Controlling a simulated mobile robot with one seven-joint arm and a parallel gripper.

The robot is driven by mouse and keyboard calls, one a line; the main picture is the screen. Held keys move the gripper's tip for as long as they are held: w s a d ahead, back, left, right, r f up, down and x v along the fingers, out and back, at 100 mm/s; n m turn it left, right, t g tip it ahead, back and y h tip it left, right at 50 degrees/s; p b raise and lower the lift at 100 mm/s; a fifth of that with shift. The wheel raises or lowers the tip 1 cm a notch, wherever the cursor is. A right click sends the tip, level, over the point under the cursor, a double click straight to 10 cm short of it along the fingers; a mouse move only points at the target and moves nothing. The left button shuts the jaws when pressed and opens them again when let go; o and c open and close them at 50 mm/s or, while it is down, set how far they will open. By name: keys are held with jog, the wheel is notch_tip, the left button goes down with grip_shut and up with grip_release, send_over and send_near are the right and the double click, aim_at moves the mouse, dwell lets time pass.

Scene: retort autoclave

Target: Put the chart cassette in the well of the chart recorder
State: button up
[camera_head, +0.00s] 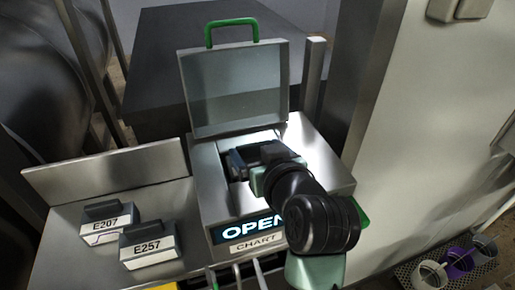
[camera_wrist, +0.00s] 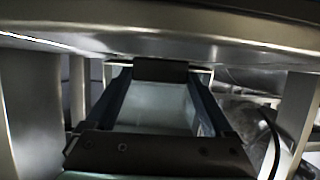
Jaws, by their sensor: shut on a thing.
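The chart recorder (camera_head: 213,195) is a steel box with a lit OPEN display (camera_head: 252,228) and a CHART label below it. Its lid (camera_head: 236,90) stands raised, with a green handle on top. My gripper (camera_head: 240,160) reaches over the open top of the recorder, at the well. It is shut on what seems to be a cassette, mostly hidden by my gripper and wrist in the head view. In the wrist view, a dark block like a cassette handle (camera_wrist: 160,70) shows between the far finger ends. I cannot tell how deep the cassette sits.
Two cassettes, E207 (camera_head: 107,225) and E257 (camera_head: 148,248), stand on a steel shelf (camera_head: 70,262) left of the recorder. A steel post (camera_head: 313,75) rises right of the lid. A pale wall panel (camera_head: 425,130) stands at right. A rack with cups (camera_head: 408,272) is low at right.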

jog(key=shift+f, duration=0.1)
jog(key=o, duration=1.2)
jog(key=shift+o, duration=0.2)
